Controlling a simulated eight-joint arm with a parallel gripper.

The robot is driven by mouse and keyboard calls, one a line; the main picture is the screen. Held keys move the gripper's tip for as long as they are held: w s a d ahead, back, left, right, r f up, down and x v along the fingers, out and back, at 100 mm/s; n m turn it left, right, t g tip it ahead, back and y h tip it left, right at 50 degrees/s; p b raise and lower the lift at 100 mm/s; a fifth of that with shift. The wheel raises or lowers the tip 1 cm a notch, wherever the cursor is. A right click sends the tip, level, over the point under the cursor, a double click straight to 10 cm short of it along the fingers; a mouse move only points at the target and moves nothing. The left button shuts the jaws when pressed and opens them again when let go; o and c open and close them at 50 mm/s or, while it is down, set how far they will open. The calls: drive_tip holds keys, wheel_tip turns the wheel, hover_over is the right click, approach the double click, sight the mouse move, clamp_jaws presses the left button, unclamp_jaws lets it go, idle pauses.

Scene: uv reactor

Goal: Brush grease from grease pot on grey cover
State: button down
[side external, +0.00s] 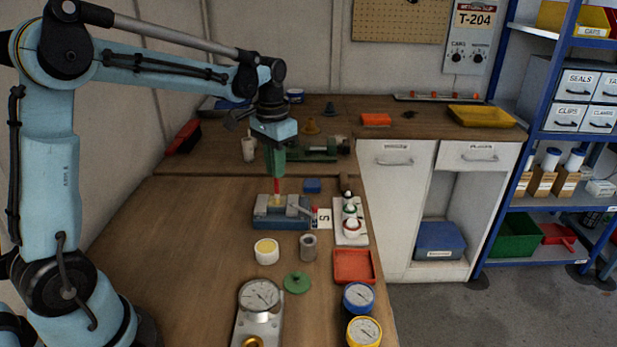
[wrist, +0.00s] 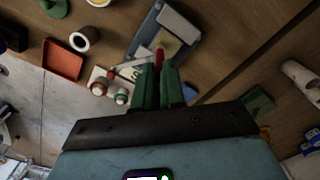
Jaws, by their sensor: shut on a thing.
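My gripper (side external: 275,168) has green fingers shut on a red-handled brush (side external: 277,187), which points down over the blue-grey clamp fixture (side external: 265,222). The brush also shows red between the fingers in the wrist view (wrist: 159,56). A pale yellowish area lies in the fixture under the brush; I cannot tell whether the tip touches it. A white pot with yellow content, seemingly the grease pot (side external: 266,251), stands in front of the fixture. A hollow grey cylinder (side external: 308,247), possibly the grey cover, stands upright to the pot's right; it also shows in the wrist view (wrist: 84,39).
A white rack with small round pieces (side external: 351,234) stands right of the fixture. A red tray (side external: 353,267), green disc (side external: 297,283) and several gauges (side external: 260,296) lie nearer the front. A small blue block (side external: 312,185) sits behind. The table's left side is clear.

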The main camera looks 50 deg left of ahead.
drive_tip(key=shift+w+d, duration=0.3)
drive_tip(key=shift+d, duration=0.05)
idle(0.3)
drive_tip(key=shift+w+a, duration=0.35)
drive_tip(key=shift+a, duration=0.05)
idle(0.6)
drive_tip(key=shift+w+a, duration=0.15)
drive_tip(key=shift+w+a, duration=0.25)
idle(0.6)
drive_tip(key=shift+s+a, duration=0.75)
idle(0.9)
drive_tip(key=shift+s+d, duration=0.1)
drive_tip(key=shift+d, duration=0.05)
idle(0.3)
drive_tip(key=shift+s+d, duration=0.15)
drive_tip(key=shift+s+d, duration=0.5)
idle(0.8)
drive_tip(key=shift+w+d, duration=0.7)
drive_tip(key=shift+w, duration=0.05)
idle(1.2)
